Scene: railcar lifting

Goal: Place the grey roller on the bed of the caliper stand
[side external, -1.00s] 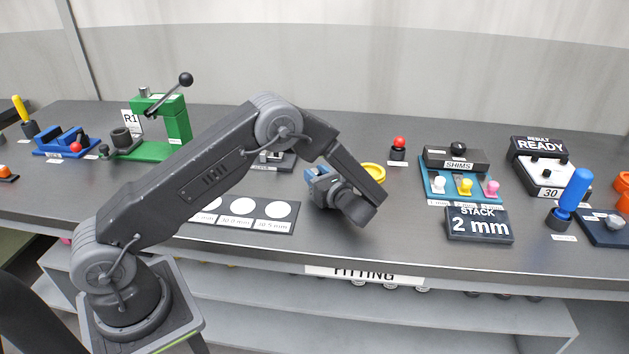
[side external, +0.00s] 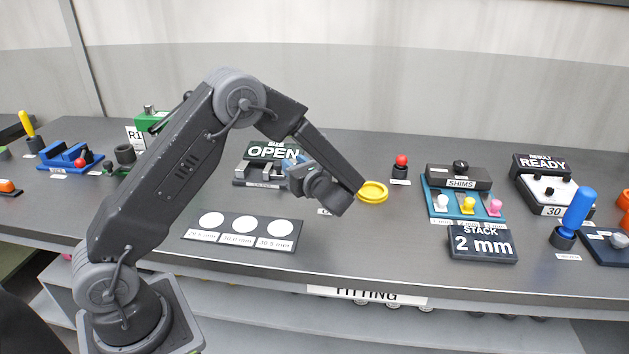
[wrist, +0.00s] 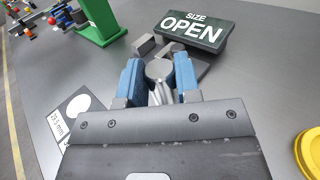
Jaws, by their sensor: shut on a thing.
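My gripper (wrist: 160,78) has blue fingers shut on the grey roller (wrist: 160,69), whose round end shows between them in the wrist view. The caliper stand (wrist: 199,64) has a dark base, grey blocks and a sign reading "SIZE OPEN" (wrist: 192,30). It lies just beyond the fingers in the wrist view, and the roller hides part of it. In the side view my gripper (side external: 293,163) is just right of the caliper stand (side external: 246,183).
A board with three white circles (side external: 242,239) lies in front of the stand. The shims rack (side external: 458,190) and "2 mm" sign (side external: 482,244) stand farther right. A green press (wrist: 101,20) stands left of the stand.

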